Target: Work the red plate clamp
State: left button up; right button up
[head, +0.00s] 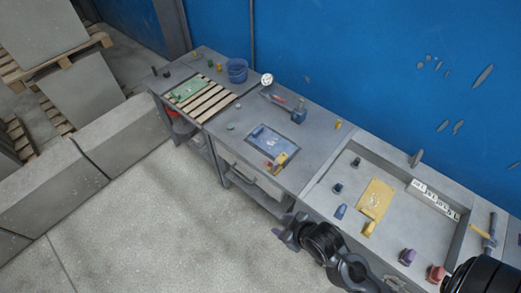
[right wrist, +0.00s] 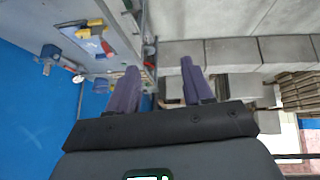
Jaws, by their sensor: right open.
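A small clamp-like piece (head: 280,160) with yellow and orange-red parts sits at the front right corner of a blue plate (head: 268,138) on the middle bench. It also shows in the right wrist view (right wrist: 90,27), upper left, beside the blue plate (right wrist: 88,44). I cannot tell whether it is open or closed. A second red-marked tool (head: 279,99) lies behind the plate, so which is the red plate clamp is unsure. My right gripper (head: 281,231) is in front of the benches, apart from both. Its two purple fingers (right wrist: 157,88) are spread and empty. My left gripper is not seen.
A walled tray holds a yellow plate (head: 376,198), small coloured blocks and a red block (head: 436,273). A hammer (head: 489,235) lies at the right. The concrete floor in front is clear.

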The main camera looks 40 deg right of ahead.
jog(key=w+d+f+t+h+b, duration=0.2)
jog(key=w+d+f+t+b, duration=0.15)
jog(key=w+f+b, duration=0.35)
jog(key=m+t+h+b, duration=0.3)
jog(key=t+h+b, duration=0.3)
jog(key=b, duration=2.2)
send_near(268, 163)
notch_tip(268, 163, down, 3)
jog(key=w+d, duration=0.2)
jog(key=w, duration=0.1)
jog(key=shift+g, duration=0.25)
jog(key=b+x, duration=0.1)
jog(key=x, duration=0.7)
jog(key=shift+w+d+b, duration=0.2)
jog(key=shift+w+b, duration=0.05)
jog(key=shift+b, duration=0.15)
jog(key=shift+w+d, duration=0.2)
jog(key=shift+w, duration=0.3)
jog(key=shift+c, duration=0.2)
grip_shut()
